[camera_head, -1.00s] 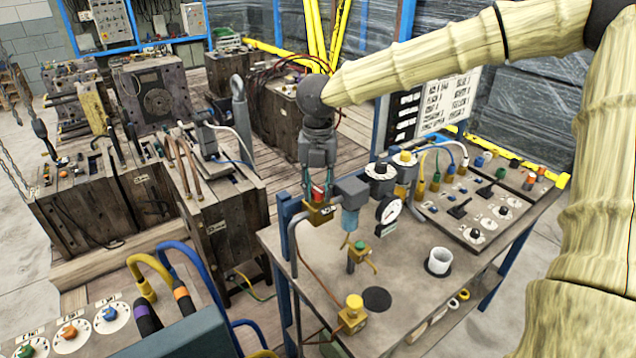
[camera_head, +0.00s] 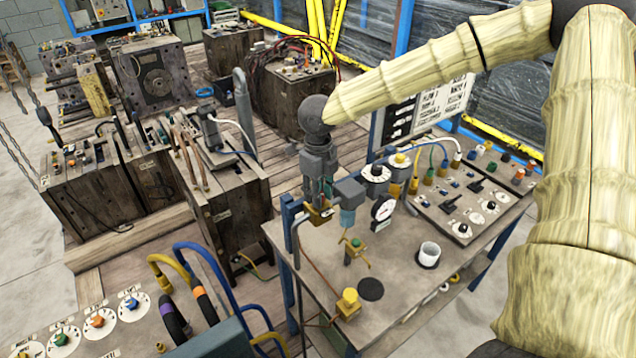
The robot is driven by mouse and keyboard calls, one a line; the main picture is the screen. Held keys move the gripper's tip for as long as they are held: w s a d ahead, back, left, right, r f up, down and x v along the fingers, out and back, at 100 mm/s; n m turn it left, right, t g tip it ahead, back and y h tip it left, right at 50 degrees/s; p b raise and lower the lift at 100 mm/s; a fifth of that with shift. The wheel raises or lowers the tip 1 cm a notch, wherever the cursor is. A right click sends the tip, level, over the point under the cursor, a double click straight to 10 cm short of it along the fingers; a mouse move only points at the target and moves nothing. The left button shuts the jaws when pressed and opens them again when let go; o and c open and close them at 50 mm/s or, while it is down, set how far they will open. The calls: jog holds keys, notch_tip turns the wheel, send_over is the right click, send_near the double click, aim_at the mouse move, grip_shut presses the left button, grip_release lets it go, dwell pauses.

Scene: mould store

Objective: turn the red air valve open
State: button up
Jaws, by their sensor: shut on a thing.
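My gripper (camera_head: 320,194) points down at the back left corner of the workbench (camera_head: 395,262). It is shut on the handle of the red air valve, at the top of a bent grey pipe. The fingers hide nearly all of the red handle, so I cannot tell its exact angle. The valve's brass body (camera_head: 317,213) shows just below the fingertips. A grey and blue filter unit (camera_head: 348,194) stands close to the right of the gripper.
Wooden-sided mould blocks (camera_head: 225,200) stand to the left.

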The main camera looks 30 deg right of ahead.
jog(key=n+p, duration=0.1)
jog(key=n, duration=0.2)
jog(key=shift+n, duration=1.5)
jog(key=o, duration=1)
jog(key=shift+d, duration=0.1)
jog(key=shift+o, duration=0.2)
jog(key=shift+r, duration=0.1)
notch_tip(320, 180, up, 12)
